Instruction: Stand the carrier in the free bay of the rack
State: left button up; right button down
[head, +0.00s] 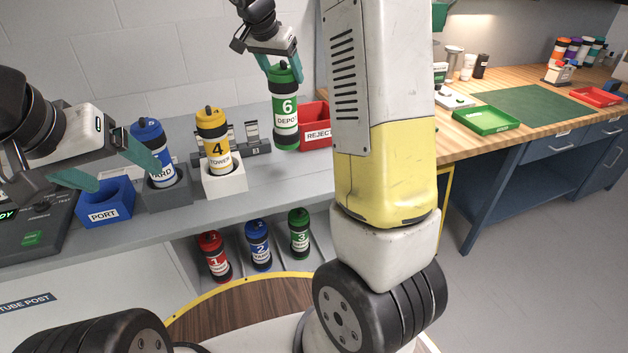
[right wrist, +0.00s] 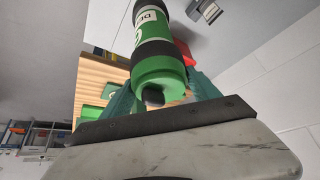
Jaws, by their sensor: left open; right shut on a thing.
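My right gripper (head: 284,70) is shut on the top of a green carrier (head: 286,128) labelled 6 DEPOT. It holds the carrier roughly upright above the grey bench. The right wrist view shows the carrier (right wrist: 158,62) between the fingers. A grey rack-like stand marked B (head: 257,150) with upright pieces stands left of the held carrier, partly hidden by a yellow carrier (head: 212,128) marked 4 TOWER. I cannot tell its bays clearly. My left gripper (head: 122,166) is open and empty, in front of a blue carrier (head: 150,142) marked YARD.
The blue carrier stands in a grey holder (head: 168,196), the yellow one in a white holder (head: 225,183). A blue PORT bin (head: 106,205) and a red REJECT bin (head: 318,112) flank them. Red (head: 213,258), blue (head: 258,245) and green (head: 299,234) carriers stand below the bench.

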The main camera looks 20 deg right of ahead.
dwell(0.4)
send_near(285, 107)
jog(key=s+f, duration=0.5)
jog(key=s, duration=0.3)
jog(key=w+d, duration=0.1)
jog(key=w, duration=0.4)
jog(key=w+d+f, duration=0.1)
jog(key=w, duration=0.4)
jog(key=w+d, duration=0.2)
jog(key=w, duration=0.3)
jog(key=shift+f, duration=2.1)
jog(key=shift+c, duration=0.9)
grip_release()
jog(key=shift+f, duration=0.1)
